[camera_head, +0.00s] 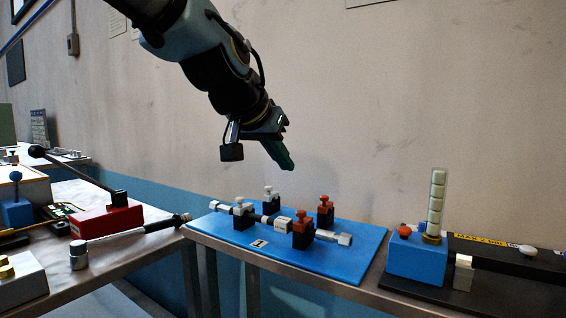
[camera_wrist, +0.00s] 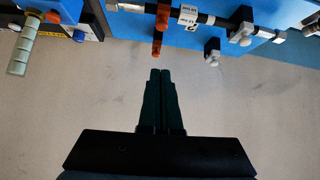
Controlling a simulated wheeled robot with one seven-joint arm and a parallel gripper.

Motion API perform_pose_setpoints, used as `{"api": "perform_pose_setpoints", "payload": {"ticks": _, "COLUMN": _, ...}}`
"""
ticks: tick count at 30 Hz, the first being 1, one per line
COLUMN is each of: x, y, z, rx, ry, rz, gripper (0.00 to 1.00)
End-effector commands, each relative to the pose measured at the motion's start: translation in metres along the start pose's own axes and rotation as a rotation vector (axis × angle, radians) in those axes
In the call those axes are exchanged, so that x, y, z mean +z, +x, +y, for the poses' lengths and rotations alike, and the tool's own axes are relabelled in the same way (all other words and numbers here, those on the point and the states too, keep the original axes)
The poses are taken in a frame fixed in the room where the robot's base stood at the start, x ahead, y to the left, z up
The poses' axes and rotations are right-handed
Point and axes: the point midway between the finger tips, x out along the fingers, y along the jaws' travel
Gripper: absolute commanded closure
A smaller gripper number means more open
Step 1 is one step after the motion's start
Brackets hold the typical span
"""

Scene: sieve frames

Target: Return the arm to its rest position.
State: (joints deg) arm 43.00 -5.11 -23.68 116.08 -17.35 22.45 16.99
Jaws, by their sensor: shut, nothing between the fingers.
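My gripper (camera_head: 284,160) hangs from my arm in the upper middle of the head view, tilted down and to the right, in the air above the blue board (camera_head: 340,266). Its dark green fingers are shut together with nothing between them. In the wrist view the gripper (camera_wrist: 160,74) also shows its two fingers side by side, pointing towards the board's edge. A gap separates the fingertips from the board and its fittings.
The board bears a rod with white clamps (camera_head: 243,214) and orange clamps (camera_head: 303,232). A blue block (camera_head: 414,260) with a tube of pale pieces (camera_head: 437,200) stands right. A red block (camera_head: 106,222) and a torque-wrench-like tool (camera_head: 130,236) lie left. The wall is behind.

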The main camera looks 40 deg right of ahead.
Motion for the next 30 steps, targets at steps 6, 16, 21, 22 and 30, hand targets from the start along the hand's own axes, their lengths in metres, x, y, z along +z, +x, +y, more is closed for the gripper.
{"api": "perform_pose_setpoints", "payload": {"ticks": 6, "x": 0.0, "y": 0.0, "z": 0.0, "rx": 0.0, "ry": 0.0, "rz": 0.0, "gripper": 1.0}}
{"api": "perform_pose_setpoints", "payload": {"ticks": 16, "x": 0.034, "y": -0.005, "z": -0.076, "rx": -0.106, "ry": -0.121, "rz": -0.085, "gripper": 1.0}}
{"api": "perform_pose_setpoints", "payload": {"ticks": 21, "x": 0.106, "y": -0.03, "z": -0.172, "rx": -0.252, "ry": -0.32, "rz": -0.215, "gripper": 1.0}}
{"api": "perform_pose_setpoints", "payload": {"ticks": 22, "x": 0.121, "y": -0.037, "z": -0.187, "rx": -0.276, "ry": -0.358, "rz": -0.238, "gripper": 1.0}}
{"api": "perform_pose_setpoints", "payload": {"ticks": 30, "x": 0.271, "y": -0.123, "z": -0.267, "rx": -0.471, "ry": -0.741, "rz": -0.45, "gripper": 1.0}}
